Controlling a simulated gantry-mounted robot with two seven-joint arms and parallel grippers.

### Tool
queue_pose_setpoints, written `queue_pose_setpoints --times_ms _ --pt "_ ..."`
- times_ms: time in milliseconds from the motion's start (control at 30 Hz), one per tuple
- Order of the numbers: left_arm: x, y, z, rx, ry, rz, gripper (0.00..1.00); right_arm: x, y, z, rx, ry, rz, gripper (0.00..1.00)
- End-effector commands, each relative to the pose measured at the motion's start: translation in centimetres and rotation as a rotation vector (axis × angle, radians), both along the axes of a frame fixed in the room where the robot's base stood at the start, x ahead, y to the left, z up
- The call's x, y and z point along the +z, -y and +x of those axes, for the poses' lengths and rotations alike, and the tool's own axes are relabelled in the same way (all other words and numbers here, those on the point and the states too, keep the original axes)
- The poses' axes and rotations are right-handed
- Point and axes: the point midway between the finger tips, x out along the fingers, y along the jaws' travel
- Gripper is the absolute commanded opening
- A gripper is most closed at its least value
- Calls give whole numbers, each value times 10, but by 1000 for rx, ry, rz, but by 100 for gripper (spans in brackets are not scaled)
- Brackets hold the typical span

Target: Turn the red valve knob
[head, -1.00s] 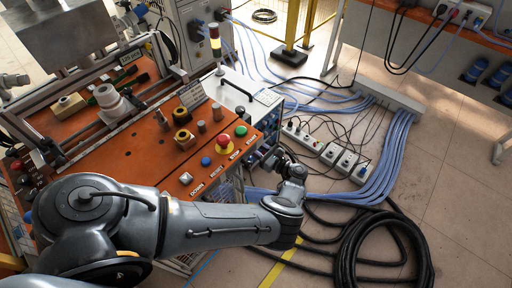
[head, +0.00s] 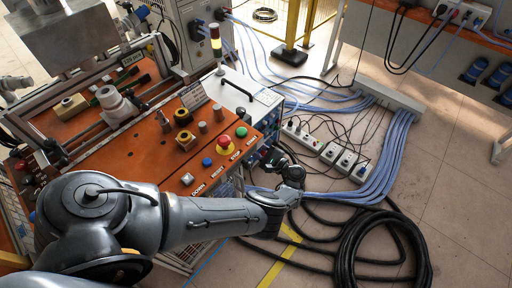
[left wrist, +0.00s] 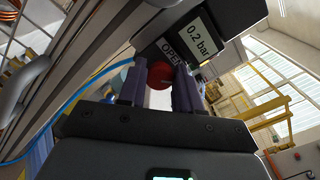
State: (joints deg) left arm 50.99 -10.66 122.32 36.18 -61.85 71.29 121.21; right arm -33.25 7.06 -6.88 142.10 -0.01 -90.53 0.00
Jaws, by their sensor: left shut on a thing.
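The red valve knob (left wrist: 160,74) shows in the left wrist view, between the two purple-grey fingers of my left gripper (left wrist: 158,90). The fingers are shut on it from both sides and hide part of it. A label reading "OPEN" (left wrist: 172,52) and a display reading "0.2 bar" (left wrist: 190,38) sit just beyond the knob. In the head view my left gripper (head: 275,160) reaches the right side face of the orange-topped machine; the knob cannot be made out there. My right gripper is in neither view.
The orange control panel (head: 140,150) carries a red mushroom button (head: 224,140), a green button (head: 241,131) and a blue button (head: 207,162). Blue cables (head: 385,170), power strips (head: 345,164) and a coiled black hose (head: 350,250) lie on the floor to the right.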

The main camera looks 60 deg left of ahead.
Motion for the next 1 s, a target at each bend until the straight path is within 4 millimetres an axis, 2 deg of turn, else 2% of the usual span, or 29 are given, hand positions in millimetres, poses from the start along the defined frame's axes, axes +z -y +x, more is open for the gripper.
queue_pose_setpoints --times_ms 600,1000 --pt "-4 0 -1 -2 537 197 3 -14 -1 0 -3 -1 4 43" --pt "-4 0 -1 -1 764 280 3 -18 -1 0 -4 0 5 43"
